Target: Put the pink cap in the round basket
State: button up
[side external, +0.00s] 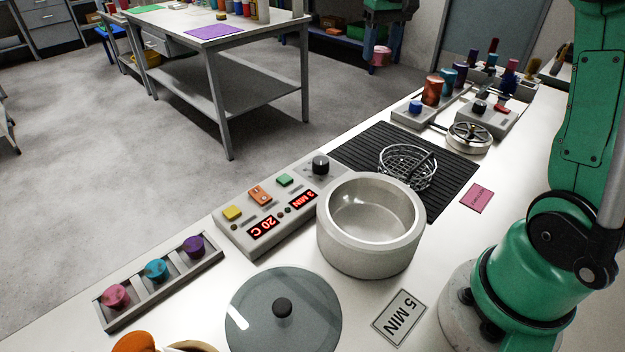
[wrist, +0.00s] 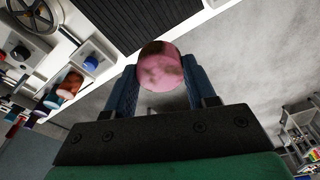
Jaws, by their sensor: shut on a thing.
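In the wrist view my gripper (wrist: 163,88) is shut on a round pink cap (wrist: 160,68) with brown blotches. The cap sits between the two blue fingertips, clear of the counter. The round basket (side external: 406,167) is an open wire basket with a dark handle, standing on a black ribbed mat in the side view.
A grey pot (side external: 371,225) stands just in front of the basket. A control box (side external: 268,205) and a rack (side external: 160,282) with pink, teal and purple pieces lie left. A handwheel (side external: 470,136) and several coloured cylinders stand behind. A glass lid (side external: 283,315) lies in front.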

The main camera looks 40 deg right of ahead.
jog(key=r, duration=0.1)
send_over(399, 168)
notch_tip(399, 168, down, 20)
jog(key=shift+s+f, duration=0.1)
jog(key=shift+s, duration=0.05)
dwell(0.5)
jog(key=o, duration=0.9)
jog(key=shift+f, duration=0.1)
